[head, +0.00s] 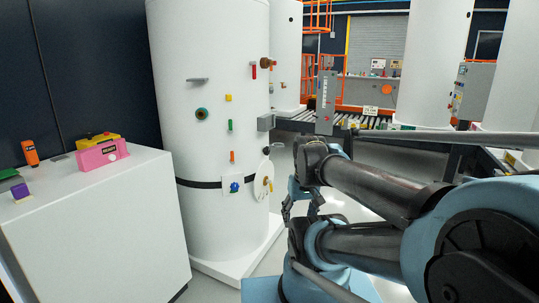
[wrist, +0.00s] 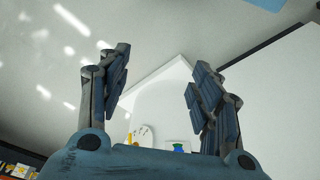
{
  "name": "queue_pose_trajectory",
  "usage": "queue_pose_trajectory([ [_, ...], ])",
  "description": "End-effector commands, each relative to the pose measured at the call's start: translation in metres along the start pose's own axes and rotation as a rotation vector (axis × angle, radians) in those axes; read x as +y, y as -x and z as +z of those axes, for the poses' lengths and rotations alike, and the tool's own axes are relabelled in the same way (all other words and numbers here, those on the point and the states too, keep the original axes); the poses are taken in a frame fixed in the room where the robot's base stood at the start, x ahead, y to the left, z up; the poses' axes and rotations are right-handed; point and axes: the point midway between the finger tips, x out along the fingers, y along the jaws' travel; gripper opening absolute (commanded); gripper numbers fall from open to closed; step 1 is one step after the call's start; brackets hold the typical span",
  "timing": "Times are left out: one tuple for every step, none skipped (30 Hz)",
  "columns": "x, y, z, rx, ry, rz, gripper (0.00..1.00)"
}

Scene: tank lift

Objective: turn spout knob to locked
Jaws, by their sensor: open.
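The white tank (head: 215,70) stands left of centre in the head view with several small fittings on its front. Low on it are a blue knob (head: 235,187) on a white square plate and a round white plate (head: 263,180) with small coloured parts. I cannot tell which is the spout knob. The wrist view shows the round plate (wrist: 144,134) and the blue knob (wrist: 179,146) small at the bottom, partly cut off by my gripper's body. My gripper (wrist: 160,68) is open and empty, its fingers wide apart. In the head view, my gripper (head: 301,203) hangs right of the tank, apart from it.
A white cabinet (head: 100,220) at left carries a pink and yellow box (head: 101,152), an orange item (head: 30,152) and a purple block (head: 20,190). A roller conveyor (head: 370,122) and more tanks (head: 430,70) stand behind. A white base slab (head: 245,262) juts from the tank's foot.

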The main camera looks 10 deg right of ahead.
Motion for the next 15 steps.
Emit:
queue_pose_trajectory([
  [-0.003, 0.004, -0.009, -0.001, 0.005, -0.016, 0.59],
  [-0.005, 0.006, -0.014, 0.0, 0.013, -0.03, 0.59],
  [-0.008, 0.009, -0.022, 0.0, 0.021, -0.049, 0.59],
  [-0.011, 0.011, -0.028, 0.002, 0.029, -0.064, 0.59],
  [-0.013, 0.014, -0.034, 0.003, 0.037, -0.081, 0.59],
  [-0.016, 0.017, -0.043, 0.006, 0.048, -0.101, 0.59],
  [-0.019, 0.018, -0.049, 0.008, 0.057, -0.118, 0.59],
  [-0.021, 0.02, -0.056, 0.011, 0.064, -0.134, 0.59],
  [-0.024, 0.023, -0.065, 0.015, 0.075, -0.154, 0.59],
  [-0.026, 0.025, -0.072, 0.019, 0.083, -0.171, 0.59],
  [-0.028, 0.026, -0.079, 0.022, 0.092, -0.186, 0.59],
  [-0.03, 0.028, -0.088, 0.028, 0.104, -0.207, 0.59],
  [-0.032, 0.03, -0.095, 0.032, 0.111, -0.223, 0.59],
  [-0.034, 0.031, -0.102, 0.037, 0.12, -0.238, 0.59],
  [-0.036, 0.033, -0.112, 0.044, 0.131, -0.259, 0.59],
])
